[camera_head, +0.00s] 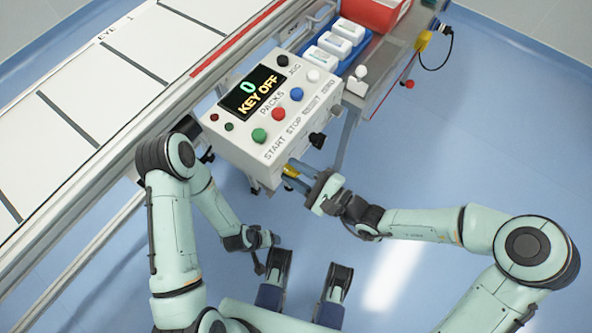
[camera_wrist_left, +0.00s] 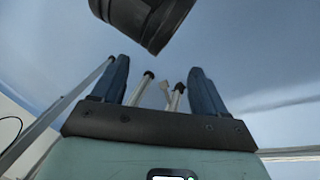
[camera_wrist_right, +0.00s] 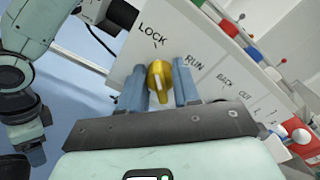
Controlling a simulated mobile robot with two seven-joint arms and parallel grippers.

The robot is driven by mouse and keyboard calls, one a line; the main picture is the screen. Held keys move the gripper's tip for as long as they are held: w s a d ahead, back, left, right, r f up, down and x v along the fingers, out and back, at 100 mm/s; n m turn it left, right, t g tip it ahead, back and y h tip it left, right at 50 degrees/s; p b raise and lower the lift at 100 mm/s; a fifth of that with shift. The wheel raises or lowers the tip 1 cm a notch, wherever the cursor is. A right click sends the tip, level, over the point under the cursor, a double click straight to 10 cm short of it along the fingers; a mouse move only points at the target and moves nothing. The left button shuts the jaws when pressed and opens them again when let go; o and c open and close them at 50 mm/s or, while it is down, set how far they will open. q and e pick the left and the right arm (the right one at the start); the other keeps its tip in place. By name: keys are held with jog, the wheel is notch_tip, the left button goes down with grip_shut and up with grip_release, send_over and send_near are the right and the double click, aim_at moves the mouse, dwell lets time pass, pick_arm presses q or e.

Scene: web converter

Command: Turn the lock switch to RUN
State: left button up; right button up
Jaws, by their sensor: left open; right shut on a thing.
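The yellow lock switch (camera_wrist_right: 158,82) sits on a white panel of the control box (camera_head: 245,147), near the printed words LOCK and RUN. A pale mark shows on its knob, but I cannot tell which label it points at. My right gripper (camera_wrist_right: 160,68) has its blue fingers on either side of the knob and is shut on it. In the head view the right gripper (camera_head: 295,176) is at the box's lower front side. The box display (camera_head: 252,93) reads 0 and KEY OFF. My left gripper (camera_wrist_left: 158,67) is open and empty, away from the switch.
Green, red, blue and white buttons are on the box top. A black knob (camera_head: 317,140) sticks out beside the right gripper. The conveyor (camera_head: 100,95) runs along the left. A blue tray (camera_head: 356,52) with white packs is behind.

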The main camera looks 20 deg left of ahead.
jog(key=m+p, duration=0.5)
jog(key=p, duration=0.1)
jog(key=shift+r+m, duration=0.2)
jog(key=shift+m, duration=0.2)
jog(key=m+p, duration=0.3)
jog(key=shift+w+m+p, duration=0.1)
jog(key=shift+m+p, duration=0.2)
jog(key=m+p, duration=0.3)
jog(key=shift+d+m, duration=0.1)
jog(key=shift+m, duration=0.2)
pick_arm(q)
jog(key=s+d+r+g+p, duration=0.1)
jog(key=s+r, duration=0.3)
jog(key=r, duration=0.4)
jog(key=s+d+r+g+h+p, duration=0.1)
jog(key=s+d+r+g+p, duration=0.1)
jog(key=s+r, duration=0.3)
jog(key=shift+d+r+m+g, duration=0.3)
jog(key=shift+d+r+m, duration=0.1)
jog(key=shift+r, duration=0.95)
pick_arm(e)
jog(key=shift+w+f+m, duration=0.1)
jog(key=shift+f+m, duration=0.1)
jog(key=shift+m, duration=2.3)
jog(key=o, duration=1)
jog(key=shift+o, duration=0.2)
jog(key=shift+d, duration=0.1)
